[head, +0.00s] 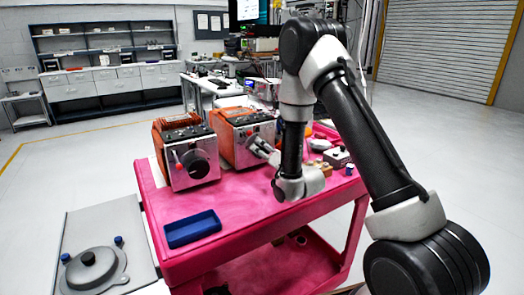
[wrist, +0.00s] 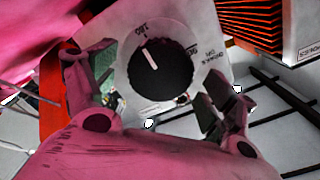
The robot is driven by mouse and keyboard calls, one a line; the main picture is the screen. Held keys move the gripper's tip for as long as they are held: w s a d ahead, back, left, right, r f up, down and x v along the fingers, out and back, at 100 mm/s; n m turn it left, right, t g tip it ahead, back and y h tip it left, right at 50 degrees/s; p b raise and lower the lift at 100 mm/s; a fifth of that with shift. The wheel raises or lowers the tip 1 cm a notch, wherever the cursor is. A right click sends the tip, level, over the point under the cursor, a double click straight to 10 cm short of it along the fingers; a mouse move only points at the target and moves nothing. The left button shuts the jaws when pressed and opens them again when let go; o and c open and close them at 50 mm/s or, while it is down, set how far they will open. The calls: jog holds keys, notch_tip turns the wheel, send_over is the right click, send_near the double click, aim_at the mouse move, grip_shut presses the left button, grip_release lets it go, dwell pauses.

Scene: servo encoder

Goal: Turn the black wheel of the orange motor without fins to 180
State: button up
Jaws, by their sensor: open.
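Two orange motors stand on the pink cart (head: 235,215). The left motor (head: 188,155) has fins on top, and its orange fins (wrist: 250,22) also show at the upper right of the wrist view. The motor without fins (head: 226,135) is the right one, and its front is partly behind my gripper (head: 262,150). In the wrist view, its black wheel (wrist: 165,72) sits on a pale plate with upside-down labels. The wheel's white mark points up and slightly left, roughly toward the 180 label (wrist: 142,29). My gripper (wrist: 158,85) is open, its fingers spread either side of the wheel, apparently clear of it.
A blue tray (head: 192,229) lies at the cart's front left. Small parts, among them a grey box with knobs (head: 338,157), sit on the right, beyond my arm. A grey lidded pot (head: 92,270) stands on a separate surface at the lower left. The cart's middle is clear.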

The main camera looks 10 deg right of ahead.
jog(key=v, duration=0.5)
jog(key=s+d+r+n+g+h, duration=0.1)
jog(key=s+d+r+g+h, duration=0.1)
jog(key=s+d+r+g, duration=0.3)
jog(key=s+d+r+n+g+h, duration=0.1)
jog(key=s+d+r+n+h, duration=0.15)
jog(key=r, duration=0.45)
jog(key=s+d+r+g, duration=0.1)
jog(key=s+g, duration=0.1)
jog(key=s, duration=0.8)
jog(key=s+d+r+n+g, duration=0.1)
jog(key=s+d+r+g, duration=0.1)
jog(key=s, duration=0.7)
jog(key=s+d+r+n+g+h, duration=0.1)
jog(key=s+d+r+g, duration=0.1)
jog(key=s, duration=0.8)
jog(key=shift+s+g, duration=0.3)
jog(key=shift+g, duration=0.2)
